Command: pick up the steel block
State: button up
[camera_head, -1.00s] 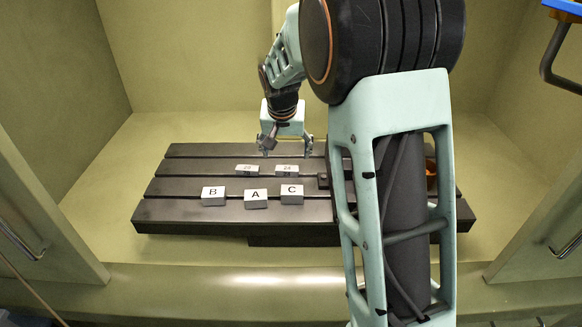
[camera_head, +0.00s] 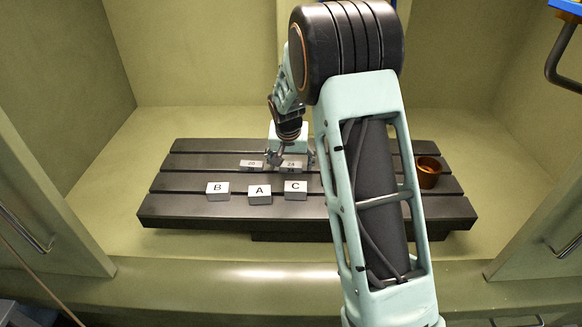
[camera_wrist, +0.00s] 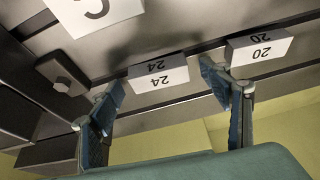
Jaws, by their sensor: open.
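Small pale blocks with number labels stand on the dark slotted table (camera_head: 160,208). The block marked 24 (camera_head: 291,167) is at the back, and the block marked 20 (camera_head: 251,164) is to its left. I cannot tell from the labels which is the steel block. My gripper (camera_head: 291,158) is open and low over the 24 block. In the wrist view, the 24 block (camera_wrist: 159,73) shows between the spread fingers of my gripper (camera_wrist: 162,80), with no contact visible. The 20 block (camera_wrist: 259,50) lies outside the right finger there.
Blocks marked B (camera_head: 218,191), A (camera_head: 260,195) and C (camera_head: 296,190) stand in front. A copper-coloured cup (camera_head: 428,172) stands at the right of the table. A dark clamp with a bolt (camera_wrist: 62,76) is left of the 24 block in the wrist view.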

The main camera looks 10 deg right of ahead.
jog(key=c, duration=1.5)
jog(key=shift+c, duration=0.4)
jog(key=shift+r, duration=0.2)
